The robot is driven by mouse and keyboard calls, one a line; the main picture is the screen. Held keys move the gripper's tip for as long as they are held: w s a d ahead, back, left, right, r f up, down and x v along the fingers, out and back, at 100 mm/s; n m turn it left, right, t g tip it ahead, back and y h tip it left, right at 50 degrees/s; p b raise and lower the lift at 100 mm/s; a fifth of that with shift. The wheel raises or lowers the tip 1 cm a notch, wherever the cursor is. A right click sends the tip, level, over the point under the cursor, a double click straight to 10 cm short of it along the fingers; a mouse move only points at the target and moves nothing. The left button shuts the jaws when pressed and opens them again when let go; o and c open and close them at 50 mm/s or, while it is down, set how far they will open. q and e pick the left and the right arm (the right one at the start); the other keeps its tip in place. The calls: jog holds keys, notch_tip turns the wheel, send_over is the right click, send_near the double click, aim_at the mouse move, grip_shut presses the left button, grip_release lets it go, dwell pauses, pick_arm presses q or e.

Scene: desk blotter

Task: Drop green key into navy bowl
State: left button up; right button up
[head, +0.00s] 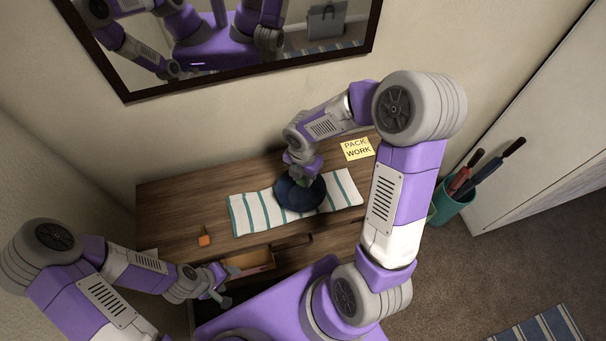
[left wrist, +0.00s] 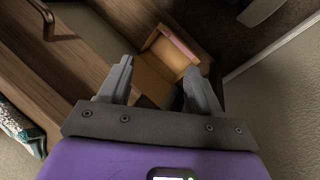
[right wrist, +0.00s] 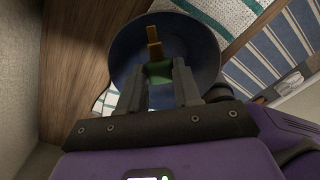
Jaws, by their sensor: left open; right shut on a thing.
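The navy bowl (head: 300,193) stands on a striped cloth on the dresser top. My right gripper (head: 303,180) is over the bowl. In the right wrist view the gripper (right wrist: 159,80) is shut on the green key (right wrist: 158,70), whose brass-coloured shaft points away over the inside of the navy bowl (right wrist: 195,45). The key is barely visible in the head view, mostly hidden by my gripper. My left gripper (head: 222,284) is open and empty beside an open drawer (head: 249,264); its fingers (left wrist: 158,88) show apart in the left wrist view.
The striped cloth (head: 246,215) lies under the bowl. An orange tag (head: 204,240) lies on the dresser (head: 165,211) at left. The open drawer (left wrist: 152,82) holds a pink item (left wrist: 180,44). A yellow note (head: 357,149) is at the back right. A teal bin (head: 451,204) stands on the floor.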

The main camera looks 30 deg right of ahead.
aim_at(303, 180)
jog(key=shift+f, duration=0.35)
jog(key=o, duration=1.1)
jog(key=shift+r, duration=0.1)
notch_tip(303, 180, up, 8)
jog(key=shift+f+p, duration=0.25)
jog(key=shift+p, duration=0.85)
jog(key=shift+s, duration=0.1)
